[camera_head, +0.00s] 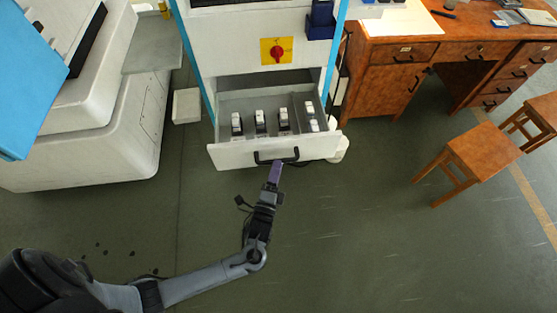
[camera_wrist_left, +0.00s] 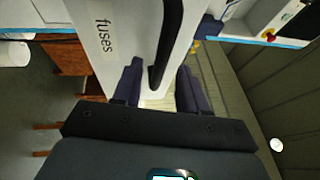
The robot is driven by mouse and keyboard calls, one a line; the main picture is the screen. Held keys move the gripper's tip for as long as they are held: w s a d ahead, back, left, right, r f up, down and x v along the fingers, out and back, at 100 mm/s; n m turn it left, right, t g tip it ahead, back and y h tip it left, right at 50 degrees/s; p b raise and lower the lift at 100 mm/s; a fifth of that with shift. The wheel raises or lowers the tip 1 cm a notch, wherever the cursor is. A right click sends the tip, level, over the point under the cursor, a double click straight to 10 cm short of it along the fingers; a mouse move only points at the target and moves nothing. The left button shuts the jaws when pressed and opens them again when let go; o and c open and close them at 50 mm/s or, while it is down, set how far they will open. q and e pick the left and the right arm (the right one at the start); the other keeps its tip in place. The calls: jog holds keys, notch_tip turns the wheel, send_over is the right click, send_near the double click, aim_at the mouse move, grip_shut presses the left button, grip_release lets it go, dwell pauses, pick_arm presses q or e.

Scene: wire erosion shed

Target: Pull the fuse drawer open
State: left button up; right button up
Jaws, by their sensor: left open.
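The fuse drawer (camera_head: 230,156) stands pulled out from the white cabinet in the head view, with several dark and white fuse blocks inside. Its black bar handle (camera_head: 277,156) is on the front face. My left gripper (camera_head: 274,173), with purple fingers, is at the handle, on the near side of the drawer front. In the left wrist view the drawer front (camera_wrist_left: 110,50) carries the label "fuses". The black handle (camera_wrist_left: 168,45) runs into the gap between the open fingers of my left gripper (camera_wrist_left: 158,86). I cannot tell whether a finger touches it. My right gripper is out of view.
Above the drawer is a red rotary switch (camera_head: 277,50) on a yellow plate. A white machine (camera_head: 85,130) stands at left. A wooden desk (camera_head: 395,80) and stools (camera_head: 480,150) are at right. The green floor in front of the drawer is mostly clear.

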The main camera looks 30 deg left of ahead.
pick_arm(q)
jog(key=v, duration=0.7)
jog(key=shift+p, duration=0.45)
